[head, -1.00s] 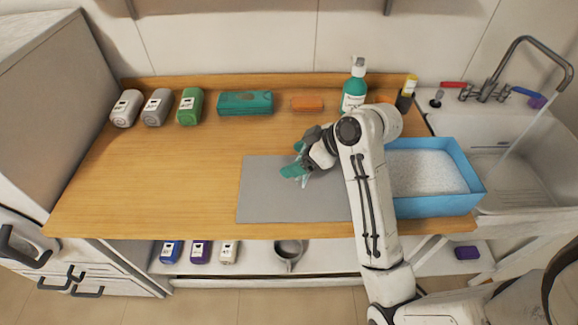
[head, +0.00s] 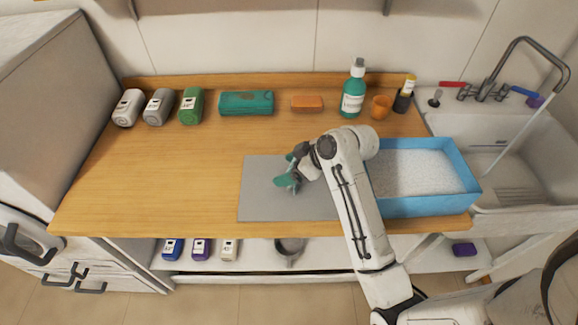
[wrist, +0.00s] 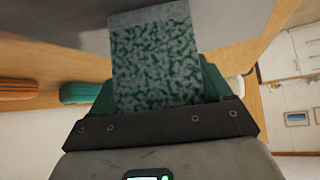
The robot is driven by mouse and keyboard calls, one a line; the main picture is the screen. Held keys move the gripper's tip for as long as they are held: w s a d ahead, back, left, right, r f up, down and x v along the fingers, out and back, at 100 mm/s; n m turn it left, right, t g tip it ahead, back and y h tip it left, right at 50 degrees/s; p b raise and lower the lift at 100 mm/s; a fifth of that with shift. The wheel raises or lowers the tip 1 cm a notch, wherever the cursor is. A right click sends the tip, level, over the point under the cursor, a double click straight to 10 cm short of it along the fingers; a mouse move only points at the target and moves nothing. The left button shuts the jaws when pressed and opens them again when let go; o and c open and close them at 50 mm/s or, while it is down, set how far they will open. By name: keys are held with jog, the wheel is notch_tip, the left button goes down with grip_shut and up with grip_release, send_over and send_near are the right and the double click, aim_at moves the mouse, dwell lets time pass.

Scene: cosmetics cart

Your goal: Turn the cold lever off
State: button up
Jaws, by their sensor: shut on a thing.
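The tap (head: 485,92) is at the sink on the right. Its blue lever (head: 524,92), on the right side, points outward, and its red lever (head: 452,84) points left. A pale stream of water (head: 522,140) falls from the spout into the sink. My gripper (head: 288,181) is over the grey mat, far left of the tap. It is shut on a flat speckled grey-green piece (wrist: 155,60), which fills the space between the teal fingers in the wrist view. I cannot tell what the piece is.
The grey mat (head: 262,205) lies on the wooden top. A blue tray of white grains (head: 435,206) stands between my arm and the sink (head: 515,185). A green pump bottle (head: 353,90), orange cup (head: 381,107) and dark holder (head: 402,103) stand at the back.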

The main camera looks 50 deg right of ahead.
jog(key=o, duration=1.1)
jog(key=shift+f+b, duration=0.2)
jog(key=shift+b, duration=0.15)
